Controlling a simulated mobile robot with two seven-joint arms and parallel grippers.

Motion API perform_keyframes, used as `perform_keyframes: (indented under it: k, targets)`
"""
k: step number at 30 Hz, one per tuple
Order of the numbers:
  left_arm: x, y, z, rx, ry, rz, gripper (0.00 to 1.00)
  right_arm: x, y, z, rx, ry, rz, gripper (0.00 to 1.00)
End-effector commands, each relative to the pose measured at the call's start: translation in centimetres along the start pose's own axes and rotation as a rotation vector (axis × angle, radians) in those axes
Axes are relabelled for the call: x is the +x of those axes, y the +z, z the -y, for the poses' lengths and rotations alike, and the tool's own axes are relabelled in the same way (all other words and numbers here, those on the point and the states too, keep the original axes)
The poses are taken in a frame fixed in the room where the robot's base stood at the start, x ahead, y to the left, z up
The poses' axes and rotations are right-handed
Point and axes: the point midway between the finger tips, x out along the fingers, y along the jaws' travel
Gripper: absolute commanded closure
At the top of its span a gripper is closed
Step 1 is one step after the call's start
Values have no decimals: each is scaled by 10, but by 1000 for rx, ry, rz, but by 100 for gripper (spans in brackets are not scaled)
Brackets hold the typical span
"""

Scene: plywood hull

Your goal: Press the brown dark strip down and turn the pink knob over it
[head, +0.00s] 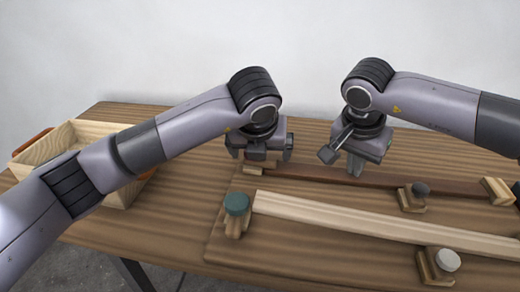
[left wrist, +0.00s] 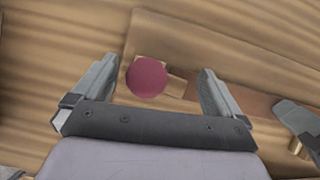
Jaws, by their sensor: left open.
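The brown dark strip (head: 310,175) lies across the board behind the pale strip, and its near end shows in the left wrist view (left wrist: 262,107). The round pink knob (left wrist: 146,76) sits by a wooden block at the strip's left end. My left gripper (head: 262,160) is open, with its fingers (left wrist: 160,88) on either side of the knob; it hides the knob in the head view. My right gripper (head: 355,168) points down at the strip, fingers looking together. I cannot tell whether it touches the strip.
A pale strip (head: 370,222) lies in front. A green knob (head: 236,204) stands at its left end. A wooden box (head: 45,152) is at far left.

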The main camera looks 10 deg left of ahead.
Motion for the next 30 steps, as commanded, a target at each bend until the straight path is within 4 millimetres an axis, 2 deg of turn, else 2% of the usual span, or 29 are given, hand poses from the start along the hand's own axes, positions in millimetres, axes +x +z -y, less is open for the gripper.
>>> perform_keyframes:
  k: [21,30]
  targets:
    - [-50,29,1,1,-3,2,0,2,2,0,-3,2,4,100]
    - [-59,34,1,2,-2,1,0,2,2,0,-3,2,4,100]
